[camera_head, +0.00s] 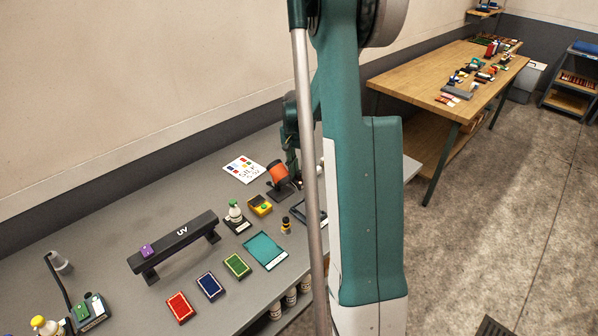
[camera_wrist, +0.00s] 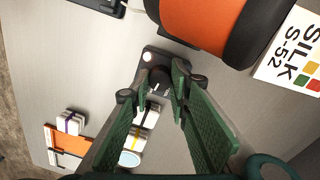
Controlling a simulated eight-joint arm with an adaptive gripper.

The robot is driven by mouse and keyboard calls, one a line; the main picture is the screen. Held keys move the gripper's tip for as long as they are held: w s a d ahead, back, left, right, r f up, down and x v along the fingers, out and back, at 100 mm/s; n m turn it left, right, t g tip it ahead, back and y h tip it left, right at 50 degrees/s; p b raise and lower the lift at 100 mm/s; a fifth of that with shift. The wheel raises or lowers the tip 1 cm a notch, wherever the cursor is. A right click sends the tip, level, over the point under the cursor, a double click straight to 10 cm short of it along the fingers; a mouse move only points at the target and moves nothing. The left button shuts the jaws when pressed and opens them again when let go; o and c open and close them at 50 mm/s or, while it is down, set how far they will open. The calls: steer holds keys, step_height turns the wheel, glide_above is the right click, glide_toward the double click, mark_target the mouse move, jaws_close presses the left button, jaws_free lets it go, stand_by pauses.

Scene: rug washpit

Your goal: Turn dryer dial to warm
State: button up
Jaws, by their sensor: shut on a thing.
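The dryer has an orange drum-like body (camera_wrist: 215,22) with black ends; in the head view the dryer (camera_head: 277,173) stands on the grey bench beside my arm. Its black base (camera_wrist: 152,54) carries a round dark dial (camera_wrist: 159,77) and a small lit white spot. My gripper (camera_wrist: 163,82) has its two green fingers on either side of the dial, closed on it. The fingers hide part of the dial, and I cannot read its setting. In the head view my arm hides most of the gripper.
A card marked SILK S-52 (camera_wrist: 295,55) lies beside the dryer and also shows in the head view (camera_head: 244,169).

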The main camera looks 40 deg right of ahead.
mark_target(297, 172)
steer(key=o, duration=0.9)
steer(key=shift+r, duration=0.2)
step_height(297, 172, up, 12)
steer(key=shift+w+a+f, duration=0.15)
steer(key=shift+w, duration=0.2)
stand_by(0.4)
